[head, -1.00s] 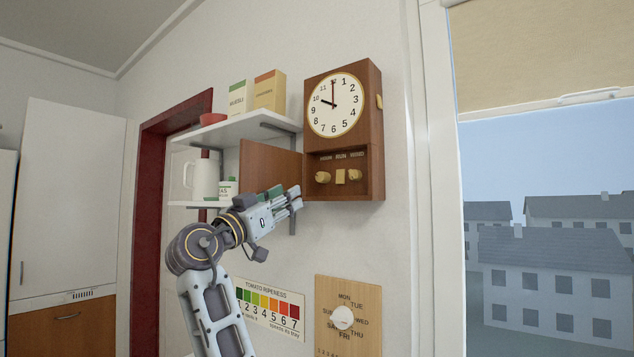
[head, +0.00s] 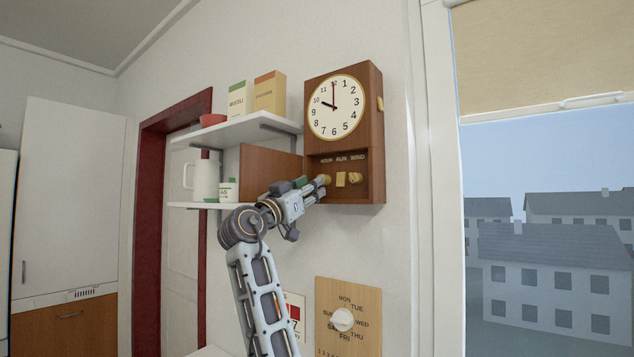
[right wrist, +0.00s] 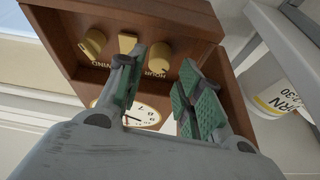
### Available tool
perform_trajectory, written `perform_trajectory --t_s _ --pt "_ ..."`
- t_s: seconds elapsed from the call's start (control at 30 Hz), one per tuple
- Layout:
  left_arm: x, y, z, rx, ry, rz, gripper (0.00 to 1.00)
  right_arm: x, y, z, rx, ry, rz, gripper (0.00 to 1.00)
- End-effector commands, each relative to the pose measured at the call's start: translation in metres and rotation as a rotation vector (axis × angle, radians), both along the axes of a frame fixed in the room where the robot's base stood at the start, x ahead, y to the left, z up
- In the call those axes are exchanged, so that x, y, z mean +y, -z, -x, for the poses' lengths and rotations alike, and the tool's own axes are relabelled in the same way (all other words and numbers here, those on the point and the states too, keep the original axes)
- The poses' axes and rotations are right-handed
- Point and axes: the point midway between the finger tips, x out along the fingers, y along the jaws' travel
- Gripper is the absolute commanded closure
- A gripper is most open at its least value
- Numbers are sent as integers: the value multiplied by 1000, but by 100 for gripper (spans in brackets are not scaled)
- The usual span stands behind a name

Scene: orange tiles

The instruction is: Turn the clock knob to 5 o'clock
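A brown wooden wall clock (head: 376,110) hangs with its hour hand near 10 and minute hand at 12 on the white dial (head: 337,107). Its lower compartment holds a knob under HOUR (right wrist: 160,50), a flat tan piece under RUN (head: 340,180) and a knob under WIND (head: 355,178). My right gripper (head: 321,186) is at the left of the compartment, partly covering the hour knob. In the right wrist view, its green-padded fingers (right wrist: 160,65) are apart, with the hour knob just beyond the gap between them; contact is not visible. My left gripper is out of view.
The compartment's wooden door (head: 268,163) stands open to the left. Shelves (head: 240,130) left of it hold boxes, a red bowl, a jug (head: 202,178) and a white tub (head: 228,190). A weekday dial board (head: 360,300) hangs below, and a window is right.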

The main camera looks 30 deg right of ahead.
Motion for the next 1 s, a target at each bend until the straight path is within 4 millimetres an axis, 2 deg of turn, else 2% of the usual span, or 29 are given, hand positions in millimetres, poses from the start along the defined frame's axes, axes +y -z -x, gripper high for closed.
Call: perform_trajectory --t_s 0.3,0.73,1.0 --pt "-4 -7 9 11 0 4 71 -28 -13 -12 0 1 -1 64" --pt "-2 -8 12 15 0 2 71 -33 -15 -14 0 0 -1 64" --pt "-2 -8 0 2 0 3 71 -33 -14 -14 0 0 -1 98"
